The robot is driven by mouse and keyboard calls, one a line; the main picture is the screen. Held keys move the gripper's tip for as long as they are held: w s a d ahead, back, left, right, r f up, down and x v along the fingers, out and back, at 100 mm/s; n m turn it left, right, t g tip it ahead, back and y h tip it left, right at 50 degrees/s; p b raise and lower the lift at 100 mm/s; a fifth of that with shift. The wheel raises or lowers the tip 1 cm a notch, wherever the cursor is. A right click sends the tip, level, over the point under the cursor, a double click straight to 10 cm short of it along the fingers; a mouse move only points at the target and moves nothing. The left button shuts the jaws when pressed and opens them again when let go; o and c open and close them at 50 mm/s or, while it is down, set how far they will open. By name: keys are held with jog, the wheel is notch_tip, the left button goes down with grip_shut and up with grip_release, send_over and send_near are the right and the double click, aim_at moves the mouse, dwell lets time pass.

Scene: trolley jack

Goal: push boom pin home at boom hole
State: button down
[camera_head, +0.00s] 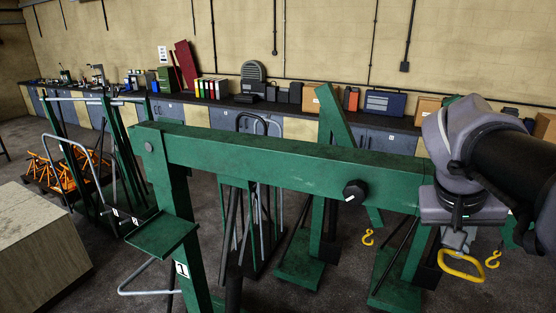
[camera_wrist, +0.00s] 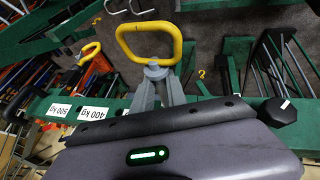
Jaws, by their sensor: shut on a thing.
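The boom pin shows as a yellow loop handle (camera_head: 441,262) hanging below my wrist in the head view. It also shows in the wrist view (camera_wrist: 121,40). My gripper (camera_wrist: 157,72) is shut on the grey part at the base of this loop. In the head view my gripper (camera_head: 457,240) is at the right end of the green boom (camera_head: 270,160), on its near side. The boom also crosses the wrist view (camera_wrist: 28,106), with 400 kg and 500 kg labels on it. The boom hole and the pin's shaft are hidden, so how deep the pin sits cannot be told.
A black knob (camera_head: 355,190) sticks out of the boom, left of my gripper. A yellow crane hook (camera_head: 493,259) hangs just right of the loop. Another yellow hook (camera_head: 367,238) hangs farther back. A workbench (camera_head: 290,108) lines the back wall.

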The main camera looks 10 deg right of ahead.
jog(key=shift+w+d, duration=0.25)
jog(key=shift+w, duration=0.2)
jog(key=shift+w+d, duration=0.2)
jog(key=shift+w, duration=0.25)
jog(key=shift+w+d, duration=0.25)
jog(key=shift+d, duration=0.1)
jog(key=w+d+p, duration=0.3)
jog(key=w+d, duration=0.1)
jog(key=w, duration=0.3)
jog(key=shift+w+d, duration=0.25)
jog(key=shift+w, duration=0.1)
dwell(3.3)
